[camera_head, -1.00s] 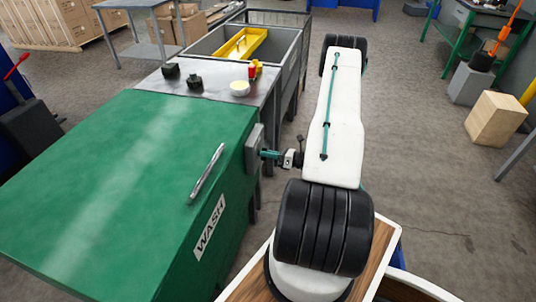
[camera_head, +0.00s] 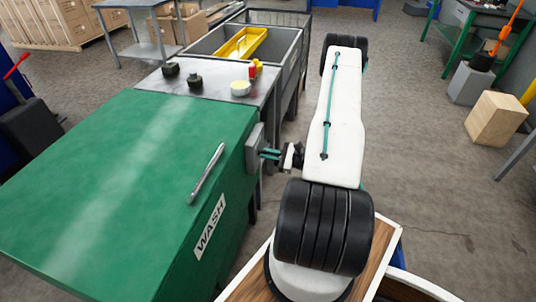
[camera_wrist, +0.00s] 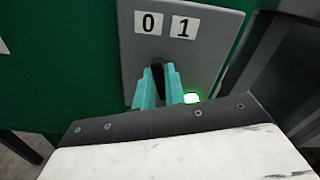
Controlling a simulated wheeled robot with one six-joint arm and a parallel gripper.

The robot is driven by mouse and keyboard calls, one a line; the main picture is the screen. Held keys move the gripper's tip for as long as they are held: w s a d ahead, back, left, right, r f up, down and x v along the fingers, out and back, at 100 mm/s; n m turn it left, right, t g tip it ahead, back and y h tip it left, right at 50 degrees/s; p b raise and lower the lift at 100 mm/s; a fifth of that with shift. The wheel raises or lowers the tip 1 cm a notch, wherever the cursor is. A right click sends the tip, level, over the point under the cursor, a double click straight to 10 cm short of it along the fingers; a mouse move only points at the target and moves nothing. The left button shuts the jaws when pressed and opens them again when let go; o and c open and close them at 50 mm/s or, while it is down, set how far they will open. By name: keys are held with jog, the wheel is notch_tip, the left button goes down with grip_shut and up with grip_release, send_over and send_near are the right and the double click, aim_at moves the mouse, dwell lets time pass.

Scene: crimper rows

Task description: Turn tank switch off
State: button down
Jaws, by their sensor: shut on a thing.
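The tank switch is a grey plate on the side of the green WASH tank (camera_head: 130,170). In the wrist view the plate (camera_wrist: 205,52) carries the labels 0 on the left and 1 on the right. A black knob (camera_wrist: 172,76) sits below them, partly hidden by my fingers. A small light (camera_wrist: 191,98) at its lower right glows green. My gripper (camera_wrist: 160,88) has its two teal fingers shut on the knob. In the head view my gripper (camera_head: 266,153) reaches left to the plate (camera_head: 253,149). The knob's exact angle is hard to tell.
A metal handle (camera_head: 207,173) lies along the tank's top edge. Behind the tank, a grey counter (camera_head: 215,88) holds small black items, a pale round tub and a red item, with a basin and yellow tray (camera_head: 240,44) beyond. Open floor (camera_head: 430,170) lies to the right of my arm.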

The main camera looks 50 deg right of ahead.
jog(key=shift+n, duration=1)
jog(key=c, duration=1.5)
grip_release()
jog(key=shift+o, duration=0.2)
jog(key=shift+s, duration=0.15)
jog(key=v, duration=0.7)
jog(key=shift+s+d, duration=0.15)
jog(key=shift+s, duration=0.1)
